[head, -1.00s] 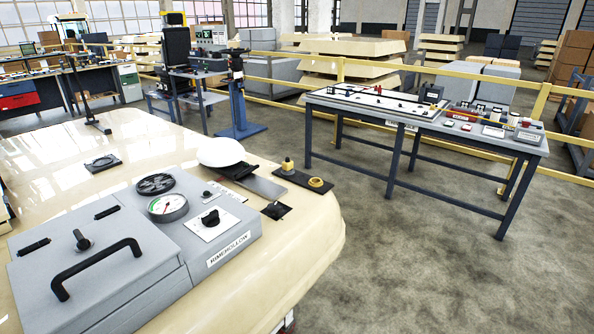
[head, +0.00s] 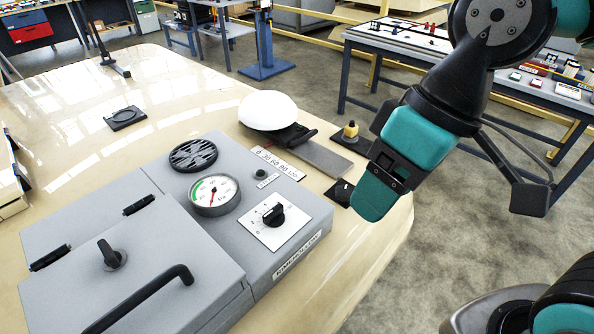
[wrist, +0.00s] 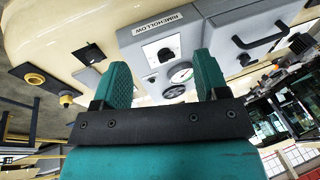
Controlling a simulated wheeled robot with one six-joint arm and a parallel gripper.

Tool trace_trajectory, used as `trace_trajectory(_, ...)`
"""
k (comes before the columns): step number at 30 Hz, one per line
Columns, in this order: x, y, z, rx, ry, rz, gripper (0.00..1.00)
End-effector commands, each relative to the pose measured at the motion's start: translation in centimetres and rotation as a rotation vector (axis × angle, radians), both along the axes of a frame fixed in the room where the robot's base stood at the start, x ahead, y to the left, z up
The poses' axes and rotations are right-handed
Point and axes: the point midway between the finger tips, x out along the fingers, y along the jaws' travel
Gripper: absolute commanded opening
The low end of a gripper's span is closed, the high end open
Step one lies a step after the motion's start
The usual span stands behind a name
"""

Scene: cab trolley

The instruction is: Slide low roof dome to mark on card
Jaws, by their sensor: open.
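The white low roof dome (head: 268,109) sits on a black slider with a dark handle (head: 297,135), at the left end of a flat grey rail (head: 325,157). The white card (head: 278,163) with a row of printed numbers lies just in front of the rail. My gripper (head: 375,198) has teal fingers and hangs to the right of the dome, above the right edge of the cream roof, apart from the dome. In the wrist view my gripper (wrist: 162,62) is open with nothing between its fingers. I cannot make out the dome there.
A grey box with a gauge (head: 215,194), a knob (head: 272,214) and a bar handle stands in front of the card. A black plate with a yellow knob (head: 350,130) is close behind my gripper. The cream roof (head: 80,95) is mostly clear at left.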

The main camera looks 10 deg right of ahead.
Motion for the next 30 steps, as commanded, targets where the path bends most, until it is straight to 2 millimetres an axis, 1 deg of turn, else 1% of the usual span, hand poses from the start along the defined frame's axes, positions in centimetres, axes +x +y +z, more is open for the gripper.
trace_trajectory(1,1.7,-0.7,0.3,-0.027,0.006,-0.031,0.67)
trace_trajectory(2,2.9,-1.1,0.3,-0.05,0.008,-0.05,0.67)
trace_trajectory(3,4.7,-1.6,0.3,-0.084,0.013,-0.072,0.67)
trace_trajectory(5,7.5,-2.2,0.1,-0.138,0.02,-0.103,0.67)
trace_trajectory(6,9.3,-2.5,0.0,-0.173,0.023,-0.123,0.67)
trace_trajectory(9,13.0,-3.0,-0.8,-0.253,0.033,-0.158,0.67)
trace_trajectory(12,15.4,-3.3,-1.4,-0.307,0.038,-0.186,0.67)
trace_trajectory(15,16.5,-3.5,-2.1,-0.333,0.042,-0.198,0.67)
trace_trajectory(17,16.6,-3.6,-2.7,-0.338,0.042,-0.201,0.67)
trace_trajectory(20,16.6,-3.7,-4.1,-0.339,0.046,-0.202,0.67)
trace_trajectory(23,16.5,-3.7,-6.1,-0.34,0.047,-0.203,0.67)
trace_trajectory(30,16.5,-3.9,-11.7,-0.34,0.049,-0.205,0.67)
